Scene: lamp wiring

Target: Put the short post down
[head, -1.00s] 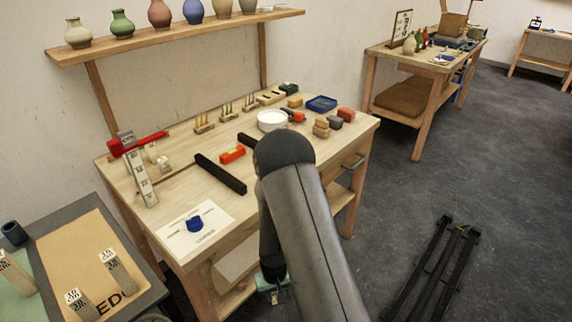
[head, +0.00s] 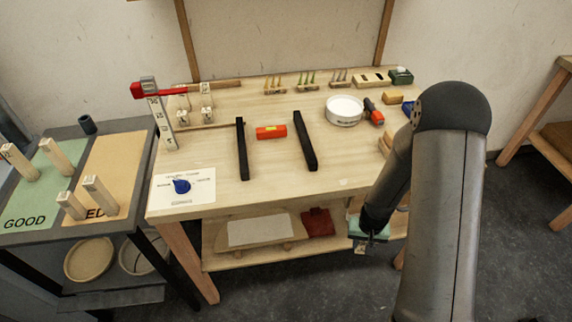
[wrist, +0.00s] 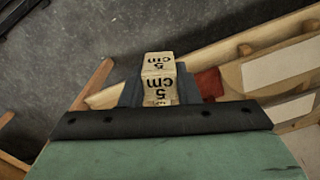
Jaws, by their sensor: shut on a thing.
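My gripper (wrist: 158,92) is shut on a short pale post (wrist: 158,68) marked "5 cm", held between its two dark fingers. In the head view my gripper (head: 362,242) hangs low at the front of the workbench, beside its lower shelf and below the top. The post is only a small pale bit there. Two posts stand on the orange mat (head: 112,160), a shorter one (head: 70,205) and a taller one (head: 99,194). Two more posts (head: 54,154) stand on the green mat (head: 30,206) marked "GOOD".
The workbench top (head: 270,180) carries two black bars (head: 304,140), an orange block (head: 271,132), a white bowl (head: 343,110) and an upright marked gauge (head: 160,122) with a red arm. Its lower shelf (head: 225,262) holds a board and a red cloth (head: 317,222). The grey side table stands left.

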